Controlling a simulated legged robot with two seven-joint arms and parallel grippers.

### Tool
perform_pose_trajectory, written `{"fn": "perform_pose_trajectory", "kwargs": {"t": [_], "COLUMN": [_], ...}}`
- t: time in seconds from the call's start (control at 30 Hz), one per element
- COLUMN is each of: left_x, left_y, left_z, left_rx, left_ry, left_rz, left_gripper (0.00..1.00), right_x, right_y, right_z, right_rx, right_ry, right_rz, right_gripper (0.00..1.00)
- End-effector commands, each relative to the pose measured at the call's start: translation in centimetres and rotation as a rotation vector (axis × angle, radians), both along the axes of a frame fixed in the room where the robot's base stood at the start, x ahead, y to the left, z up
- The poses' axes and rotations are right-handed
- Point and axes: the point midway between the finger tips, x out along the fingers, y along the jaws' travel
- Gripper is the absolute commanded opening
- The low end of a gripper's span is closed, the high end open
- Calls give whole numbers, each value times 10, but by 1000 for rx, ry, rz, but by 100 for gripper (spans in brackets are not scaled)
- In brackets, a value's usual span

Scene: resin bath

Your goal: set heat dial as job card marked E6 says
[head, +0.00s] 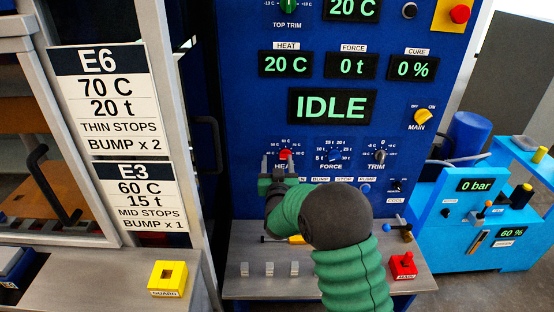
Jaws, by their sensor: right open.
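The job card marked E6 (104,100) is on the left and reads 70 C, 20 t, thin stops, bump x 2. The red heat dial (286,154) is on the blue panel, above the gripper. Its label is partly covered, and I cannot tell its exact setting. The heat display (285,65) reads 20 C. My right gripper (277,164) is open just below and around the front of the dial; I cannot tell whether its fingers touch it. My left gripper is not in view.
The force dial (333,154) and trim dial (379,155) sit close to the right of the heat dial. A row of labelled buttons is below, partly hidden by my arm. A shelf (240,286) with small levers juts out underneath. The main display (332,106) reads IDLE.

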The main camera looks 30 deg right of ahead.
Motion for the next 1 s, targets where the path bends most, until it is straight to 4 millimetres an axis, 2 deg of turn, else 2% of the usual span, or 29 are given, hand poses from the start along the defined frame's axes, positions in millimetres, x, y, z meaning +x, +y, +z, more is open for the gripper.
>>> {"fn": "perform_pose_trajectory", "kwargs": {"t": [0.1, 0.3, 0.33, 0.53, 1.0], "left_x": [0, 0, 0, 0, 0], "left_y": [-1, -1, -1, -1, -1], "left_z": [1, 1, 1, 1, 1], "left_rx": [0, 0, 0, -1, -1], "left_ry": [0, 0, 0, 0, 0], "left_rz": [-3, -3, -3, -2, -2], "left_gripper": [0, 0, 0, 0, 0], "right_x": [5, 5, 5, 6, 7], "right_y": [-13, -17, -16, -17, -16], "right_z": [-3, -2, -2, -1, -2], "right_rx": [4, 1, 1, 1, -1], "right_ry": [1, 0, 0, -1, -1], "right_rz": [-5, -14, -15, -16, -14], "right_gripper": [58, 58, 28, 2, 0]}}
